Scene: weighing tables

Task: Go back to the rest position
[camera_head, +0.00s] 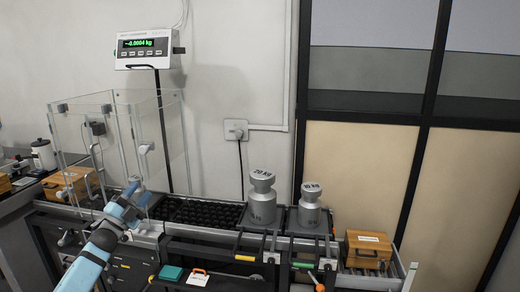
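My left arm comes in from the bottom left, light blue. Its gripper (134,190) is in front of the clear glass weighing enclosure (72,122), near its lower right side. The fingers are small and blend with the bench behind, so I cannot tell whether they are open or shut. I see no object clearly held. My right gripper is not in view.
Two large grey weights (262,200) (309,207) stand on the bench right of a black roller strip (200,211). A wooden box (368,250) is at the right, another (70,185) at the left. A scale display (147,47) stands above.

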